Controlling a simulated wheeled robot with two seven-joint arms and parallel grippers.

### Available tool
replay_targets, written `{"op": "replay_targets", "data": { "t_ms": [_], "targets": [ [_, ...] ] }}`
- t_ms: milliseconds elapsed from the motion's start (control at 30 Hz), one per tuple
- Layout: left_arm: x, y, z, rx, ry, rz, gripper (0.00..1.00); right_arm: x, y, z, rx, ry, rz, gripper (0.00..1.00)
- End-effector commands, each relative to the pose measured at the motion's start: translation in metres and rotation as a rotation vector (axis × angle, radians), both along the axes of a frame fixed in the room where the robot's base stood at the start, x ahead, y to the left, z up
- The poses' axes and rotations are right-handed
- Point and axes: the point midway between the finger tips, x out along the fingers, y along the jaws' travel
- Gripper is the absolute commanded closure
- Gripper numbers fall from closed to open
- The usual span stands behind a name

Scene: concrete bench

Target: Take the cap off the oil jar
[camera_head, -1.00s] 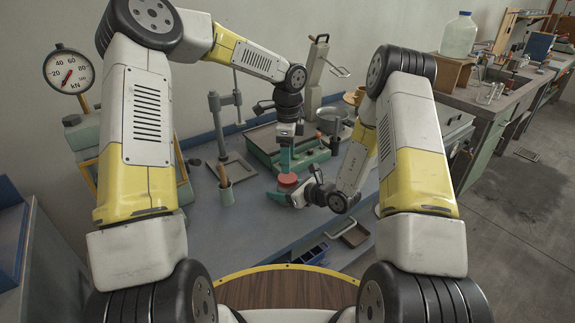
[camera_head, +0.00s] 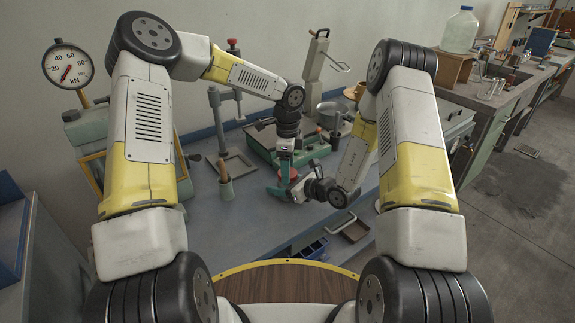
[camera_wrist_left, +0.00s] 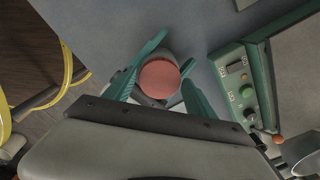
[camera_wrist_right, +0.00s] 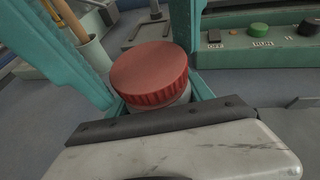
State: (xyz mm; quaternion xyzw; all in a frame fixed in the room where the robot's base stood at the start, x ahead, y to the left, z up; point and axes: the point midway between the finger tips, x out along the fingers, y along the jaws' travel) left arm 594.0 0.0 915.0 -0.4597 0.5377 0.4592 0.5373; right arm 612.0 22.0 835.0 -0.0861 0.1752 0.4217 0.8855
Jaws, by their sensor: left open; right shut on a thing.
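The oil jar's round red ribbed cap (camera_wrist_right: 150,75) sits on the pale jar (camera_wrist_right: 182,97) in the right wrist view. My right gripper is shut on the jar, its teal fingers either side below the cap. In the left wrist view the cap (camera_wrist_left: 160,78) shows as a red disc between the spread teal fingers of my open left gripper (camera_wrist_left: 174,58). In the head view the left gripper (camera_head: 284,177) comes down from above, beside the cap (camera_head: 293,174). The right gripper (camera_head: 273,191) comes in from the right. Most of the jar is hidden there.
A green control box (camera_wrist_left: 245,90) with buttons and an orange-tipped lever stands close by. A cup with a wooden handle (camera_head: 226,190) and a press stand (camera_head: 228,120) are to the left. A metal pot (camera_head: 330,112) is behind. Bare blue-grey bench (camera_head: 235,235) lies in front.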

Motion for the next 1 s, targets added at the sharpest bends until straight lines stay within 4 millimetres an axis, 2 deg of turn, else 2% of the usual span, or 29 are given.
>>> {"op": "replay_targets", "data": {
  "t_ms": [100,133,400,433,533,767,1000],
  "targets": [
    [0.000,0.000,0.000,0.000,0.000,0.000,0.36,0.000,0.000,0.000,0.001,-0.001,0.000,1.00],
    [0.000,0.000,0.000,0.000,0.000,0.000,0.40,0.000,0.000,0.000,0.001,-0.001,0.000,1.00],
    [0.000,0.000,0.001,0.000,0.000,0.000,0.93,0.000,0.000,0.000,0.001,-0.001,0.000,1.00],
    [0.000,0.000,0.001,0.000,-0.001,0.000,0.41,0.000,0.000,0.000,0.001,-0.001,0.000,1.00],
    [0.000,0.000,0.001,0.000,-0.001,-0.001,0.23,0.000,0.000,0.000,0.001,-0.001,0.000,1.00],
    [0.000,0.000,0.002,0.000,0.000,-0.001,0.23,0.000,0.000,0.000,0.001,-0.001,0.000,1.00],
    [0.001,0.000,0.031,0.000,-0.004,0.000,0.23,0.000,0.000,0.000,0.001,-0.001,0.000,1.00]
  ]
}}
